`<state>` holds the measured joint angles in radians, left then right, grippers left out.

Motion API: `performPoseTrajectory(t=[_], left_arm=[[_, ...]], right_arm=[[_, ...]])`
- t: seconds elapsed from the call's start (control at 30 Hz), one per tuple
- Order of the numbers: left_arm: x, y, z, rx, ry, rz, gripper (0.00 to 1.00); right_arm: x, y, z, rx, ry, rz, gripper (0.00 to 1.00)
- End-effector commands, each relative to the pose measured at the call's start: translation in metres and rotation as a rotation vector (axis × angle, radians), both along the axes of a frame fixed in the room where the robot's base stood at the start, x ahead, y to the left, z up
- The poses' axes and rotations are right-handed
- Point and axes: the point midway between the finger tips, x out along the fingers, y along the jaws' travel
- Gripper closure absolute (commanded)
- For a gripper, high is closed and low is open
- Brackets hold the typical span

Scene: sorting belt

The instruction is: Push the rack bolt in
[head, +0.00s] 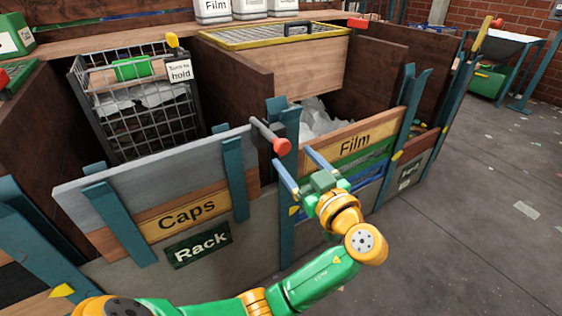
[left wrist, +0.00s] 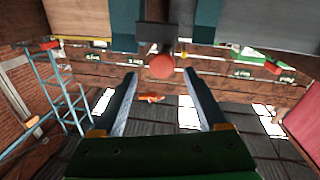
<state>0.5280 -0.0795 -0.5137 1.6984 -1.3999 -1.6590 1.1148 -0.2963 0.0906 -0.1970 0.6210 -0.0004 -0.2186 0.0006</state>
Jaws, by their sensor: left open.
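The rack bolt (head: 270,136) is a grey rod with a round red knob, set in a dark block on the teal post between the Caps and Film bays. Its knob sticks out toward me. In the left wrist view the red knob (left wrist: 162,66) shows just beyond the fingertips, centred between them. My left gripper (head: 299,172) is open and empty, its two blue-grey fingers on either side of the line to the knob. I cannot tell whether a finger touches it. The Rack sign (head: 198,245) is on the front panel below the Caps board (head: 187,214). My right gripper is not in view.
A wire basket (head: 150,118) with a "Turn to hold" tag stands behind the Caps board. The Film board (head: 354,145) fronts a bay with pale film on the right. Teal posts stand out along the front. The floor (head: 470,230) at right is open.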

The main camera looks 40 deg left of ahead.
Motion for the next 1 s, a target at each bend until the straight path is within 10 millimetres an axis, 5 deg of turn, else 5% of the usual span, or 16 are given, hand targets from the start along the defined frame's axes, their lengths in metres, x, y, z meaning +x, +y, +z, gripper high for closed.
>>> performPoseTrajectory(t=[0.23, 0.53, 0.57, 0.83, 1.0], left_arm=[[0.022, 0.041, 0.004, 0.005, 0.004, 0.001, 0.24], [0.027, 0.048, 0.002, 0.003, 0.005, -0.001, 0.24], [0.027, 0.048, 0.002, 0.004, 0.005, -0.001, 0.27], [0.027, 0.048, 0.002, 0.004, 0.006, -0.001, 1.0], [0.027, 0.048, 0.002, 0.004, 0.006, -0.001, 1.0]], right_arm=[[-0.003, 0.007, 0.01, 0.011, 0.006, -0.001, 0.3], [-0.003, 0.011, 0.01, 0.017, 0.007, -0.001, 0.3], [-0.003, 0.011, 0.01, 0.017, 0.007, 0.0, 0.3], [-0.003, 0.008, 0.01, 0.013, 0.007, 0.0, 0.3], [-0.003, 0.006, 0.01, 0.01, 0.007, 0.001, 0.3]])
